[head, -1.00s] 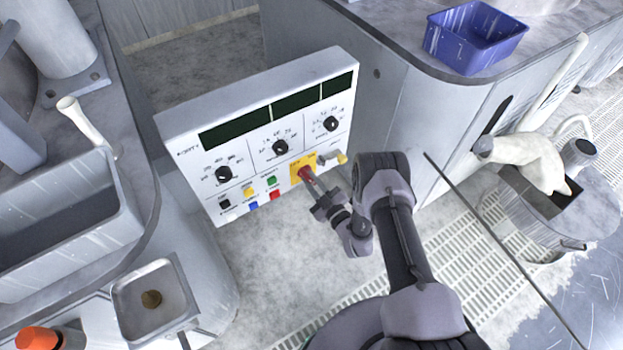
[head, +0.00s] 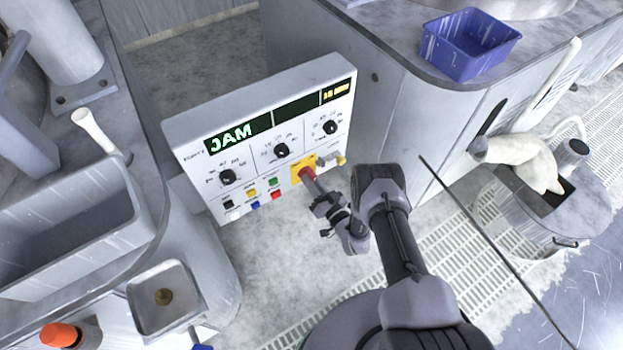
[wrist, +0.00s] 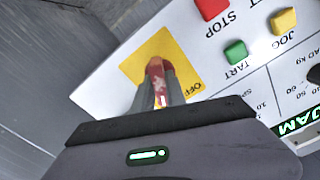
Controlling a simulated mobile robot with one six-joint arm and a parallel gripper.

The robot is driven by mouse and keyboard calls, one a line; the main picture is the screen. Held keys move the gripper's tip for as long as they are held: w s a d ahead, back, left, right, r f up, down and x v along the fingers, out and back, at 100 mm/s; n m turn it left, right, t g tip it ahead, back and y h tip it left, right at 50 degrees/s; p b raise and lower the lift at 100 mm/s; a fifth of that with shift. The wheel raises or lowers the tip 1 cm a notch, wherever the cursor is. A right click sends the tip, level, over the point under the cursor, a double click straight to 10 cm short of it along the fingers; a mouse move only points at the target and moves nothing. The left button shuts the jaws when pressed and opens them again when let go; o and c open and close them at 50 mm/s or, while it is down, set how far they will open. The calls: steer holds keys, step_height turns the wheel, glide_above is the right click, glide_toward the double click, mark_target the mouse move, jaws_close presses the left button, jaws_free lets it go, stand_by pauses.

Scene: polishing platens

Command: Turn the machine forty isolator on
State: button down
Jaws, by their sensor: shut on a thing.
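The machine forty panel (head: 290,130) is a white control box in the head view. Its left display (head: 232,136) reads JAM and its right display (head: 337,92) is lit with small yellow text; the middle display is dark. The isolator is a red handle (wrist: 156,72) on a yellow plate (wrist: 131,68), which also shows in the head view (head: 296,178). My gripper (wrist: 160,88) is shut on the red handle. The word OFF shows on the plate beside the fingers. The fingers hide part of the handle and any other lettering.
Near the isolator are a red STOP button (wrist: 211,8), a green START button (wrist: 236,52) and a yellow JOG button (wrist: 284,21). Black knobs (head: 282,150) sit above. A blue bin (head: 470,45) stands on the counter at the upper right.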

steer(key=shift+m+p, duration=0.6)
steer(key=shift+m, duration=1.3)
steer(key=c, duration=1.4)
jaws_free()
steer(key=shift+o, duration=0.2)
steer(key=p+v, duration=0.4)
steer(key=v, duration=1.3)
steer(key=shift+s+p, duration=0.2)
steer(key=shift+p, duration=0.2)
steer(key=shift+d, duration=0.2)
